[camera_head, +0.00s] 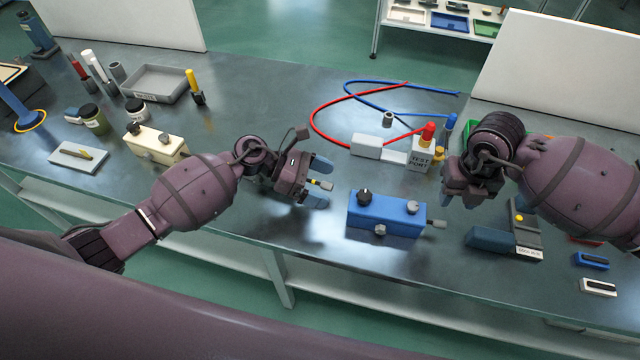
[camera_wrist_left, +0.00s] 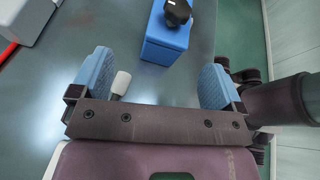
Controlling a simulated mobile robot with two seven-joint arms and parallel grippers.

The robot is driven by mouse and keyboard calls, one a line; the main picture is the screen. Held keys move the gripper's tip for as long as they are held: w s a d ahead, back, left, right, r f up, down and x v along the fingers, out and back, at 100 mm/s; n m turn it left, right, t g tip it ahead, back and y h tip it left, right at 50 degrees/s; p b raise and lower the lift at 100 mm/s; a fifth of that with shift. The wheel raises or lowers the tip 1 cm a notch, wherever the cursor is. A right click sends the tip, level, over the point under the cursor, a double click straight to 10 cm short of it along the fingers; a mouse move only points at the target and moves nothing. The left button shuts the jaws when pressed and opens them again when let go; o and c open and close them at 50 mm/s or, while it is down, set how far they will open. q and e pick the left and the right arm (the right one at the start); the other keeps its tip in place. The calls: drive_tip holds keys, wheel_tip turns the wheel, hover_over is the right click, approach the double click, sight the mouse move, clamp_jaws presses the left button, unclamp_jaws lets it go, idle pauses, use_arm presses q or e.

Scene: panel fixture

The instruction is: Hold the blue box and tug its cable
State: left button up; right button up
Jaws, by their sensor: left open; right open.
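The blue box (camera_head: 387,215) sits on the metal bench with dark and grey knobs on its top and front. A short grey plug-like end (camera_head: 437,224) sticks out of its right side; no longer cable shows there. My left gripper (camera_head: 322,183) is open just left of the box, its fingers apart and not touching it. In the left wrist view, the box's near end (camera_wrist_left: 165,45) lies beyond the two blue fingers, and a small pale-tipped piece (camera_wrist_left: 121,83) shows beside the left finger. My right gripper (camera_head: 457,200) is open above the bench right of the box; its fingers are partly hidden.
A grey test port block (camera_head: 421,158) with red and blue plugs stands behind the box, with red (camera_head: 318,122) and blue cables looping behind. A cream box (camera_head: 157,143), jars and a tray (camera_head: 160,84) are at left. A dark blue tool (camera_head: 490,240) lies at right.

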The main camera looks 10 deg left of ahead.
sight(352, 200)
use_arm(q)
drive_tip(key=shift+s+f+m+g, duration=0.1)
drive_tip(key=shift+s+m+g, duration=0.35)
drive_tip(key=shift+m, duration=0.45)
drive_tip(key=x, duration=1)
drive_tip(key=shift+d+f, duration=0.2)
drive_tip(key=shift+d, duration=0.1)
drive_tip(key=shift+c, duration=0.2)
